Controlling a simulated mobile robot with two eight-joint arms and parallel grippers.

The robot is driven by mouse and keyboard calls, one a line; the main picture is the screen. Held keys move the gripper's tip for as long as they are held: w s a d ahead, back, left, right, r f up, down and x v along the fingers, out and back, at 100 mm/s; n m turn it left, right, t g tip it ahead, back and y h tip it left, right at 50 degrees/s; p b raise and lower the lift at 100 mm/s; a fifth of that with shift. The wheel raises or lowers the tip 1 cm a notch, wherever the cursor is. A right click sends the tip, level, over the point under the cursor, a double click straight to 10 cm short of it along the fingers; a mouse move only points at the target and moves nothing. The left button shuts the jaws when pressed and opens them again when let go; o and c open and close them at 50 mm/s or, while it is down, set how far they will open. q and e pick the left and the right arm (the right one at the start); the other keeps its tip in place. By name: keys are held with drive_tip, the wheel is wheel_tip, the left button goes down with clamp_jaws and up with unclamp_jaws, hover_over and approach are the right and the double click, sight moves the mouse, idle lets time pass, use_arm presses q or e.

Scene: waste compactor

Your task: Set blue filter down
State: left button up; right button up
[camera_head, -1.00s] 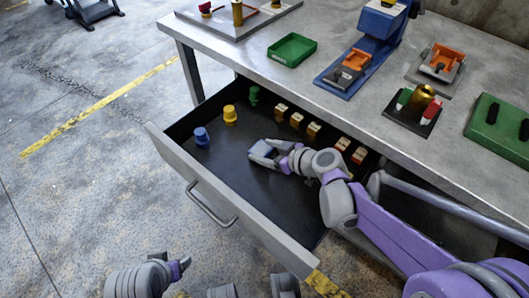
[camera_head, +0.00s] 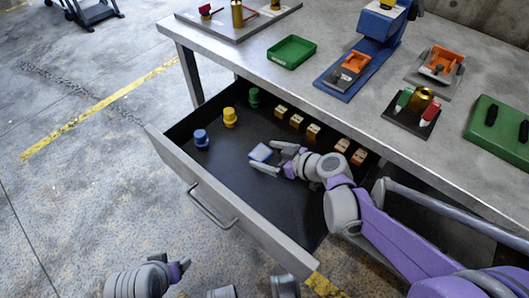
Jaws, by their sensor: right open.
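A blue knob piece (camera_head: 201,139), a yellow one (camera_head: 229,117) and a green one (camera_head: 253,98) stand at the drawer's left. Several wooden blocks (camera_head: 297,121) line its back. The workbench (camera_head: 240,58) above carries a green tray (camera_head: 291,51) and a blue fixture (camera_head: 360,60).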

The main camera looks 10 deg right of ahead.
drive_tip(key=p+v, duration=0.1)
drive_tip(key=v, duration=0.5)
drive_tip(key=shift+p, duration=0.3)
idle(0.9)
